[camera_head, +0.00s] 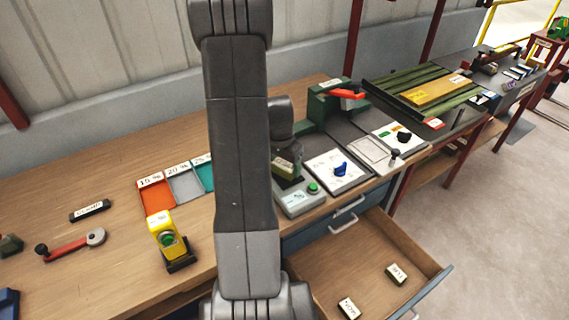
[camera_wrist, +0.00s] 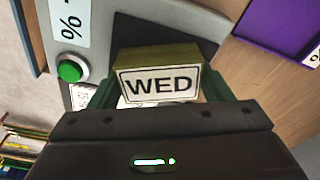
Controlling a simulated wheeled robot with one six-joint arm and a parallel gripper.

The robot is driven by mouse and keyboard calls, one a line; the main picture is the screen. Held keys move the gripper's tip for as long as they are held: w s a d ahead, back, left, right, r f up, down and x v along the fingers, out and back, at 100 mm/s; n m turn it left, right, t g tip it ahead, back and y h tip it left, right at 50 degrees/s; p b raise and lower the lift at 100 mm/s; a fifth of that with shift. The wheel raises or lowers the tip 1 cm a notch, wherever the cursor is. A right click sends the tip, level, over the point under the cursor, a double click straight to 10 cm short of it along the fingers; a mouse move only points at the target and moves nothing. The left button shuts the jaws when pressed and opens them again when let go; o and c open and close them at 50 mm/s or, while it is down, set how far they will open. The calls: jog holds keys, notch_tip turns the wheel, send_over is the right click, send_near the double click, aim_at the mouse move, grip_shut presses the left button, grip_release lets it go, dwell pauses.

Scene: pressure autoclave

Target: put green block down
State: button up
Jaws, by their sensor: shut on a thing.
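The green block (camera_wrist: 158,58), olive on top with a white "WED" label on its face, is between my gripper's fingers (camera_wrist: 160,88) in the wrist view. My gripper is shut on it. In the head view the block (camera_head: 286,167) shows beside my arm, over the dark top of a grey device (camera_head: 299,202) with a green button. The wrist view shows this device (camera_wrist: 188,30) behind the block, with its green button and a "%" label. I cannot tell whether the block touches the device.
Orange, grey and teal trays (camera_head: 157,199) lie left of my arm. A yellow button box (camera_head: 167,238) stands in front of them. An open drawer (camera_head: 350,258) holds two labelled blocks. White panels with knobs (camera_head: 337,172) lie right of the device.

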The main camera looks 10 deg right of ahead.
aim_at(282, 167)
jog(key=shift+f, duration=0.1)
jog(key=o, duration=1)
jog(key=shift+r, duration=0.6)
jog(key=r, duration=0.7)
jog(key=s+a+r+b, duration=0.1)
jog(key=r, duration=0.3)
jog(key=shift+s+f, duration=0.1)
